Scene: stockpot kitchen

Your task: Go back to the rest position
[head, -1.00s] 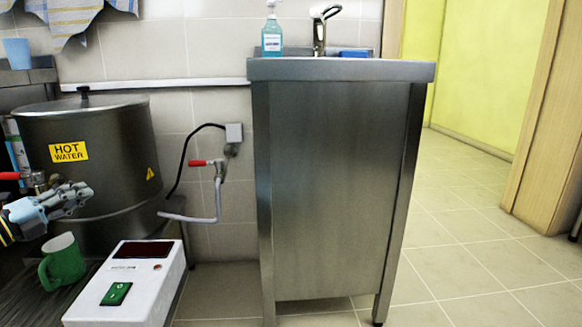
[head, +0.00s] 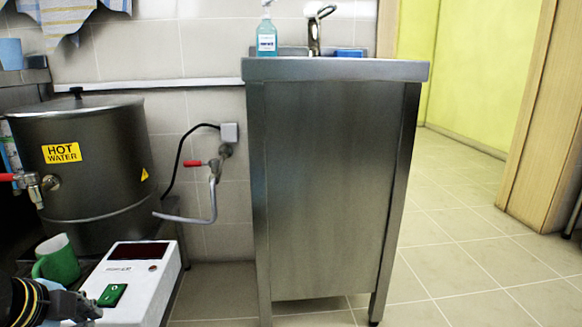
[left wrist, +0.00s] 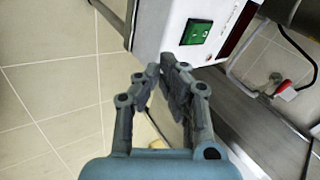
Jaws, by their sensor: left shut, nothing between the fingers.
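My left gripper (head: 88,308) is at the bottom left of the head view, low in front of the white control box (head: 128,278). In the left wrist view its fingers (left wrist: 166,72) are closed together with nothing between them. The box with its green switch (left wrist: 195,32) shows just beyond the fingertips there; I cannot tell the exact gap. My right gripper is in neither view.
A green mug (head: 60,262) stands behind my left gripper, partly hidden by it. The steel hot water pot (head: 95,185) with a red-handled tap (head: 35,185) is behind. A steel sink cabinet (head: 330,190) stands in the middle. Tiled floor (head: 460,265) is clear at right.

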